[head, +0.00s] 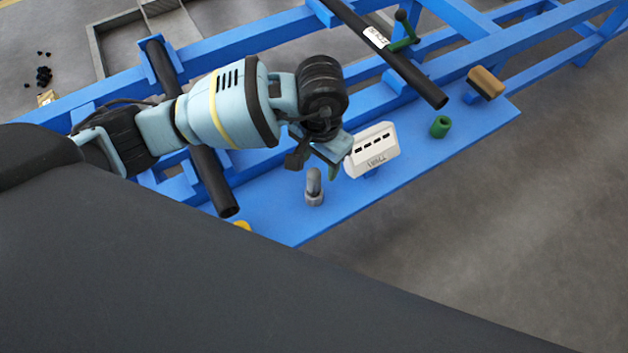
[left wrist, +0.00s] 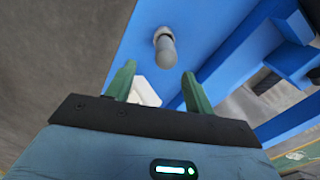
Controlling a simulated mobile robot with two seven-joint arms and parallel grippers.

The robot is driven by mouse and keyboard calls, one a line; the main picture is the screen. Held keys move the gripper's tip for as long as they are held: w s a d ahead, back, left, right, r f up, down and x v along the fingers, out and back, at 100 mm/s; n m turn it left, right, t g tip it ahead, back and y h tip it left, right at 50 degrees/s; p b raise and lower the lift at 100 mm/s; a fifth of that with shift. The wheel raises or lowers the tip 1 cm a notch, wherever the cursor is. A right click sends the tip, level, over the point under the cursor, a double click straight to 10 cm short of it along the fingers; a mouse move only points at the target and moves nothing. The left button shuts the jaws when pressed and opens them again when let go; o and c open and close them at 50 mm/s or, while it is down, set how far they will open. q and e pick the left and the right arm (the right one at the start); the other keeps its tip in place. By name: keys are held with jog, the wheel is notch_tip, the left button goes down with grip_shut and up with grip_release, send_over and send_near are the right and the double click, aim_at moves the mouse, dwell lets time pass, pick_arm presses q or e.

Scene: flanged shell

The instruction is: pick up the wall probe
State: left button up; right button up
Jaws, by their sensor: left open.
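A grey round-topped cylinder on a wider collar (head: 314,188), which looks like the wall probe, stands on the blue shelf (head: 440,165). In the left wrist view the grey cylinder (left wrist: 165,52) shows beyond the gap between the fingertips. A white block (head: 373,150) with dark slots and upside-down lettering stands just right of it; which one is named the probe is not fully certain. My left gripper (head: 337,170), with green fingers, hangs between the two, partly hidden by its own body. In the left wrist view the left gripper (left wrist: 158,82) is open and empty. My right gripper is out of view.
A green ring-shaped piece (head: 440,127) and a brown-topped block (head: 486,83) lie farther right on the shelf. Black pipes (head: 400,65) cross the blue frame. A yellow item (head: 242,226) shows at the shelf's near left. Bare floor lies right of the shelf.

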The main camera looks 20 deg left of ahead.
aim_at(314, 173)
pick_arm(q)
jog(key=shift+s+a+f, duration=0.1)
jog(key=shift+a+f, duration=0.05)
jog(key=shift+f, duration=0.6)
jog(key=shift+s+a+f, duration=0.1)
jog(key=shift+a+f, duration=0.1)
jog(key=shift+f, duration=0.55)
jog(key=shift+s+a+f, duration=0.1)
jog(key=shift+a+f, duration=0.05)
jog(key=shift+f, duration=0.6)
jog(key=shift+w+f, duration=0.1)
jog(key=shift+f, duration=0.5)
jog(key=shift+c, duration=0.3)
jog(key=c, duration=1)
